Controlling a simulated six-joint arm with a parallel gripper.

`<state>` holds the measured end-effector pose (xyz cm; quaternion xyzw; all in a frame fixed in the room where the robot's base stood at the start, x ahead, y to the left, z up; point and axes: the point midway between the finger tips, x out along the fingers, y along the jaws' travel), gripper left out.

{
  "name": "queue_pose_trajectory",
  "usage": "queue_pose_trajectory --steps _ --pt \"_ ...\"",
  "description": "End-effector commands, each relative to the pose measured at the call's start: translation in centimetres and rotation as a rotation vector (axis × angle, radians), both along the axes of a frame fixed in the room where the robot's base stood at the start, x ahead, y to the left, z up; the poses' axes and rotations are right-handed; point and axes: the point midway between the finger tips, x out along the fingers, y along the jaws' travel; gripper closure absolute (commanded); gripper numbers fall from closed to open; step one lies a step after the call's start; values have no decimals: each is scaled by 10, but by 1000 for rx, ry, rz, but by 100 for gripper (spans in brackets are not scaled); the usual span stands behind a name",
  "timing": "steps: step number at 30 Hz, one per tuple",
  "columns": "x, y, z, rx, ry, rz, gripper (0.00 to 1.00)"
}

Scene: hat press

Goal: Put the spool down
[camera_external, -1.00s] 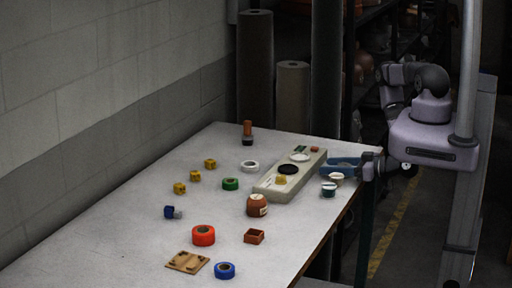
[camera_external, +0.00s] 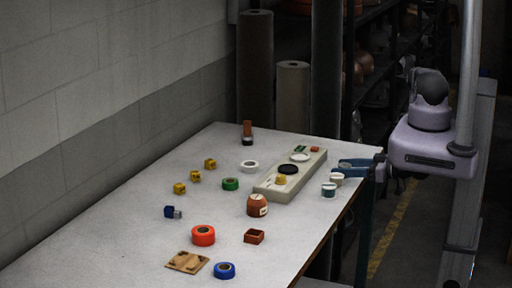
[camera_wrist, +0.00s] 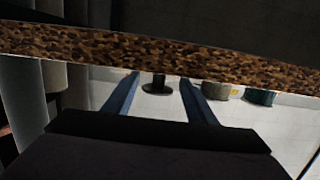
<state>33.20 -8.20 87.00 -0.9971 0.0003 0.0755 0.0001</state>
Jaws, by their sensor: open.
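My gripper (camera_external: 346,167) is at the right far edge of the table, with its blue fingers over the tabletop. In the wrist view its two fingers (camera_wrist: 158,80) are spread apart. A small dark piece with a stem and a round flange (camera_wrist: 157,89), possibly the spool, shows between them. It appears upright on the white surface, with a gap to each finger. I cannot pick it out in the external view. Several ring-shaped rolls lie on the table: red (camera_external: 203,235), blue (camera_external: 224,270), green (camera_external: 230,184) and white (camera_external: 249,166).
Two small cups (camera_external: 329,189) (camera_external: 337,179) stand close to my gripper. A long pale block (camera_external: 265,190) with parts on it lies to the left. A brown pot (camera_external: 257,205) stands in front of it. The chipboard table edge (camera_wrist: 160,48) crosses the wrist view.

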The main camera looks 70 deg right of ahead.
Motion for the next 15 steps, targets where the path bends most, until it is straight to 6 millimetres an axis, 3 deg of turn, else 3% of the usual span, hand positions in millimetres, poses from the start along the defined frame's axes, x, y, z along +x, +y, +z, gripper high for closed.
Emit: queue_pose_trajectory --steps 15 --pt "-26 1 2 3 0 -5 49"
